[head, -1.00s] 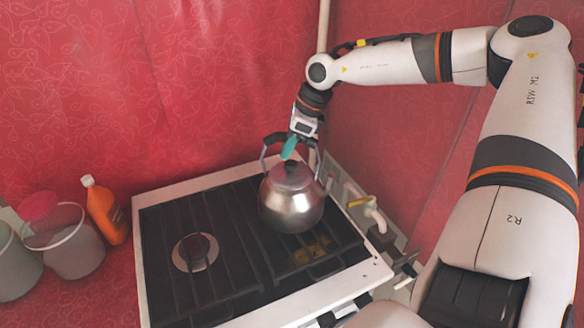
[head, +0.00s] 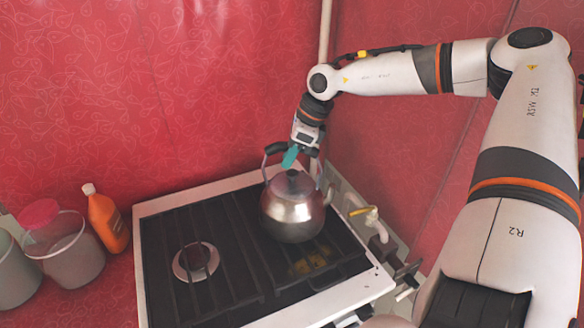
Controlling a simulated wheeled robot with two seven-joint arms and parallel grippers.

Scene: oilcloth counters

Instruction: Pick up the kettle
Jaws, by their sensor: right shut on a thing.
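The kettle (head: 291,213) is a shiny metal pot with a dark lid knob and an arched dark handle (head: 275,149). It is upright over the right side of the black stove grate (head: 240,250); I cannot tell whether its base touches the grate. My right gripper (head: 292,155) comes down from above, with teal fingers at the top of the handle. It is shut on the handle, and the fingers partly hide it. My left gripper is not in view.
The white-rimmed stove (head: 188,187) has an empty left burner (head: 196,262). An orange bottle (head: 107,222) and grey buckets (head: 72,255) stand left of it. A pipe with a yellow valve (head: 362,211) runs along its right side. The red wall (head: 200,80) is close behind.

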